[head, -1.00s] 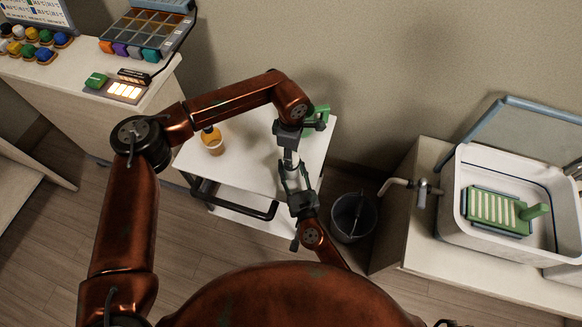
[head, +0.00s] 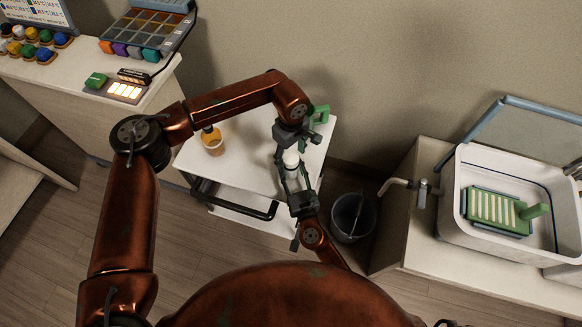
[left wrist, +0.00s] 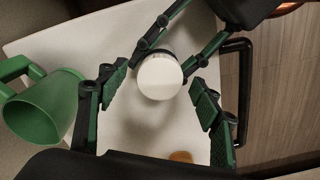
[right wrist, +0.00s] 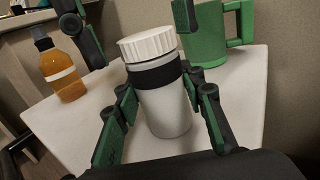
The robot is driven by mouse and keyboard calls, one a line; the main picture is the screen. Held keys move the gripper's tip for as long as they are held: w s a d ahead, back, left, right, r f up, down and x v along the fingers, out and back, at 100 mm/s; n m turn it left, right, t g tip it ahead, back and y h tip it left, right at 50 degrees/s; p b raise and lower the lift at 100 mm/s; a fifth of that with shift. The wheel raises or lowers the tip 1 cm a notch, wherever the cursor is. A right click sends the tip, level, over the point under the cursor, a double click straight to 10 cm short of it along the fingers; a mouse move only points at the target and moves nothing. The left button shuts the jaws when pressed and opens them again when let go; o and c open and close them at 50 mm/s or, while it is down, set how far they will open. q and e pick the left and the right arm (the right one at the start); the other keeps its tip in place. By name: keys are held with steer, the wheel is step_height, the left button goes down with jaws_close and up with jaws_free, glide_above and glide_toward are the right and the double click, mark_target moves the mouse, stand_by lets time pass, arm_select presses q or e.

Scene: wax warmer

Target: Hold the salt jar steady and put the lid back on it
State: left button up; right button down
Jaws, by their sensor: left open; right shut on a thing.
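The white salt jar (right wrist: 165,105) with a black band stands upright on the white cart top. The ribbed white lid (right wrist: 148,46) sits on its mouth and looks about level; the left wrist view shows it from above (left wrist: 160,78). My right gripper (right wrist: 167,98) is shut on the jar's body, one finger on each side. My left gripper (left wrist: 160,88) is open above the jar, its fingers apart on either side of the lid with gaps. In the head view the jar's white top (head: 291,159) shows between my two grippers; its lower body is partly hidden.
A green mug (right wrist: 205,40) stands close behind the jar. An amber bottle (right wrist: 62,72) stands on the cart (head: 255,165) to the left. A grey bin (head: 352,215) is on the floor right of the cart. A sink counter lies farther right.

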arm_select(q)
step_height(320, 180, up, 12)
arm_select(e)
steer(key=shift+f, duration=0.15)
stand_by(0.3)
steer(key=c, duration=1.2)
jaws_free()
steer(key=shift+s, duration=0.1)
steer(key=v, duration=1.2)
arm_select(q)
steer(key=shift+f, duration=0.1)
